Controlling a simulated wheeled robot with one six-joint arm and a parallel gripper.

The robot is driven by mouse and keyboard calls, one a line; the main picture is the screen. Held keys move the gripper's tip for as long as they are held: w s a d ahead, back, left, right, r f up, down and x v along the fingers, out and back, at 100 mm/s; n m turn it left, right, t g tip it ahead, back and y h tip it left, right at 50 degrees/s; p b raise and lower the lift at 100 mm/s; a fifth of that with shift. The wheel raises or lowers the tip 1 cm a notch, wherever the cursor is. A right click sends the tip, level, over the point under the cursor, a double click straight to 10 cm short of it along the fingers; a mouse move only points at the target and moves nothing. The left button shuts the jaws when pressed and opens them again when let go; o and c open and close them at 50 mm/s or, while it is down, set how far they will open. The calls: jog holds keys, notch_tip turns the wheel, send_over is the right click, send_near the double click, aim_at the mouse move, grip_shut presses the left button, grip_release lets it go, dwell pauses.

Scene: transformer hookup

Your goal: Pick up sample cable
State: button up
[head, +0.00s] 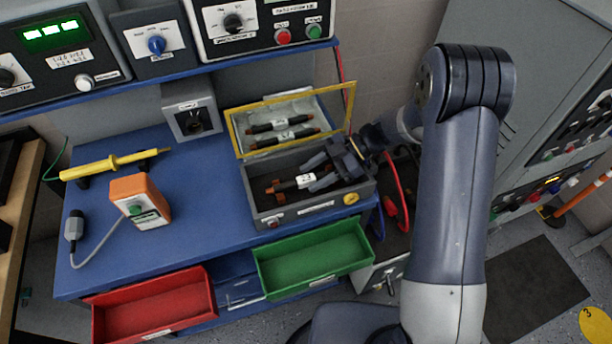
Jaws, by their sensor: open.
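A short dark cable sample (291,184) with a white label and a copper-coloured end lies in the grey box (312,207) on the blue bench. My gripper (318,172) reaches into the box from the right. Its fingers are open, at the right end of the labelled sample. Part of that sample's right end is hidden by the fingers. I cannot tell whether they touch it.
The box's yellow-framed lid (240,136) stands open. A green drawer (312,258) and a red drawer (153,305) are pulled out below. A grey cabinet (545,60) stands right. The bench middle is clear.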

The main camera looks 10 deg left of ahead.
jog(key=shift+a+f, duration=0.1)
grip_shut()
dwell(0.4)
jog(key=shift+s+b, duration=0.15)
jog(key=shift+b, duration=0.2)
